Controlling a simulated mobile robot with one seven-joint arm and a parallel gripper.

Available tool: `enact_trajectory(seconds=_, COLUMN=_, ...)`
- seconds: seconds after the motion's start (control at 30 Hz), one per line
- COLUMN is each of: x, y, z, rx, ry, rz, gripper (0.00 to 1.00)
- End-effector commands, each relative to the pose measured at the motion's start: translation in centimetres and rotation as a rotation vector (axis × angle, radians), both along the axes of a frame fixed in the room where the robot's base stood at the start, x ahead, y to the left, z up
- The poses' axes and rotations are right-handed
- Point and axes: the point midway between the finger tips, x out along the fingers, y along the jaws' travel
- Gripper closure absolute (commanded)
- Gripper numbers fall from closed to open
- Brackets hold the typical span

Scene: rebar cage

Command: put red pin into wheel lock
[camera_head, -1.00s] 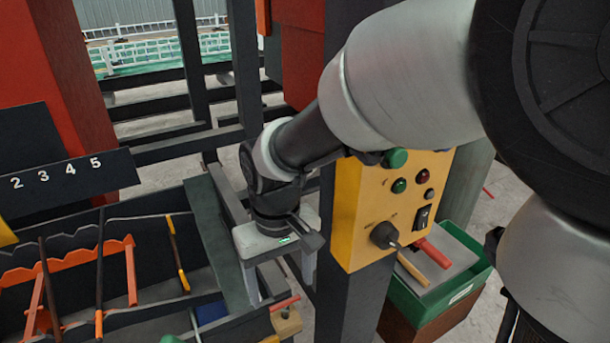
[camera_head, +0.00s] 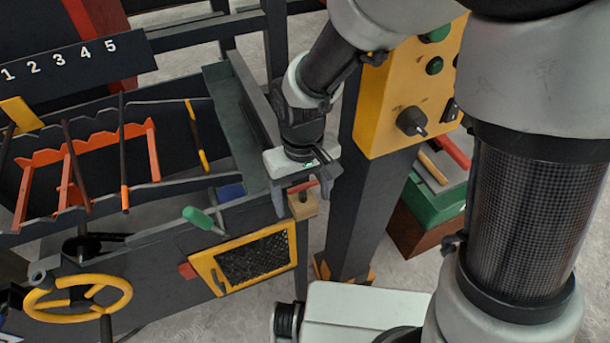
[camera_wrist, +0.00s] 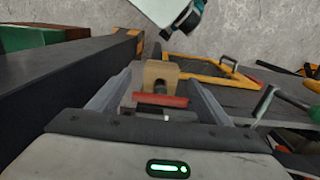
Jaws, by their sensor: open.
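The red pin (camera_head: 303,189) has its red cross handle on top of a small tan block (camera_head: 304,208) at the right end of the dark bench. It also shows in the wrist view (camera_wrist: 160,100), lying crosswise over the block. My gripper (camera_head: 304,196) is open and points down, with one finger on each side of the pin and block. In the wrist view the fingers flank the handle with gaps at both sides. A yellow handwheel (camera_head: 78,298) is at the lower left on the bench front. I cannot clearly make out the wheel lock near it.
A yellow control box (camera_head: 410,85) on a dark post stands close to the right of my gripper. A green-handled lever (camera_head: 200,218) and a yellow-framed mesh panel (camera_head: 250,262) are on the bench front. Orange racks with rods fill the bench trough at left.

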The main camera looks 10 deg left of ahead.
Motion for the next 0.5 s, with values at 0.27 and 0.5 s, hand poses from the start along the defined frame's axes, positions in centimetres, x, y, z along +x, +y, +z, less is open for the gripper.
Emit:
enact_trajectory(seconds=0.27, x=-0.01, y=-0.01, z=0.05, rx=0.0, ry=0.0, rz=0.0, gripper=0.62)
enact_trajectory(seconds=0.5, x=0.0, y=0.0, z=0.08, rx=0.0, ry=0.0, rz=0.0, gripper=0.75)
